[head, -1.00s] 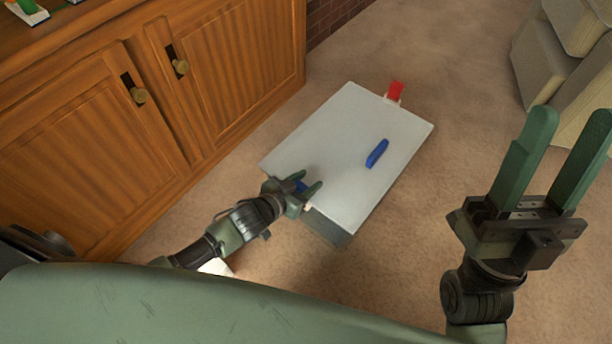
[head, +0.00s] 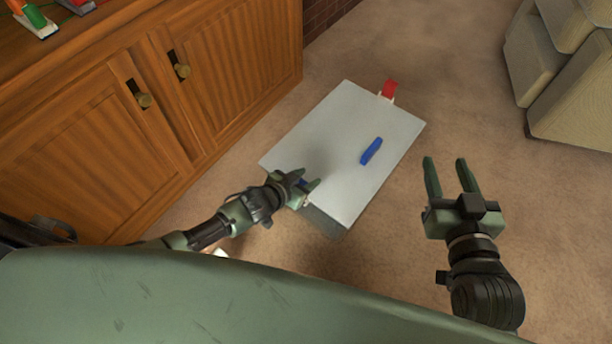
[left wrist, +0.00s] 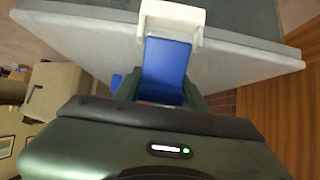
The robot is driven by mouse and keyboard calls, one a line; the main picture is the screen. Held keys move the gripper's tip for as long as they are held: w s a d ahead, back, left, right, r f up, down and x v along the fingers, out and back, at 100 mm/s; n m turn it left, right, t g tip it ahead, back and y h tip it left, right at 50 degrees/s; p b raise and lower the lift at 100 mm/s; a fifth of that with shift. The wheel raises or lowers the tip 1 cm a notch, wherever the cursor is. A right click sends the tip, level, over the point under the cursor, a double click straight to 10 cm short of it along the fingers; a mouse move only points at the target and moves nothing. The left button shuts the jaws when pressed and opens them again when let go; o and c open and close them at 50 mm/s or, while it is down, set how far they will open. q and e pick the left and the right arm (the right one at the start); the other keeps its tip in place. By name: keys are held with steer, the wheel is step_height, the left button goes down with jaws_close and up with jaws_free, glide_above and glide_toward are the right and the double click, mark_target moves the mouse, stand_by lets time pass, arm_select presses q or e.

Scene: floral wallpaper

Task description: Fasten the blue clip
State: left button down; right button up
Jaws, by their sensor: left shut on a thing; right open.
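A grey box with a pale lid (head: 325,125) lies on the carpet. The blue clip (left wrist: 166,70) sits at its near-left edge, joined to a white mount (left wrist: 172,22) in the left wrist view. My left gripper (head: 305,187) is shut on the blue clip at that edge. The fingers hide most of the clip in the head view, and I cannot tell whether it is latched. My right gripper (head: 446,162) is open and empty, over the carpet right of the box.
A blue handle (head: 371,151) lies on the lid. A red clip (head: 389,89) sticks out at the far edge. A wooden cabinet (head: 220,80) stands close on the left, and beige furniture (head: 575,95) at the right. Carpet between box and furniture is clear.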

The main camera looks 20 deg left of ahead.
arm_select(q)
steer(key=shift+w, duration=0.1)
arm_select(e)
steer(key=shift+s+d+f, duration=0.1)
steer(key=shift+f, duration=0.2)
arm_select(q)
steer(key=c, duration=0.8)
jaws_free()
steer(key=shift+s+r, duration=0.1)
steer(key=shift+s, duration=0.1)
steer(key=p+v, duration=0.2)
steer(key=v, duration=0.1)
steer(key=shift+a+r, duration=0.1)
steer(key=shift+r, duration=0.05)
steer(key=shift+p+v, duration=0.7)
steer(key=shift+v, duration=1.4)
arm_select(e)
steer(key=s+d+f+g+h, duration=0.2)
steer(key=s+d+f+g, duration=0.2)
steer(key=s+f+g, duration=0.5)
steer(key=shift+s+d+f+h, duration=0.3)
steer(key=shift+s+f+h, duration=0.1)
steer(key=shift+s+f, duration=0.8)
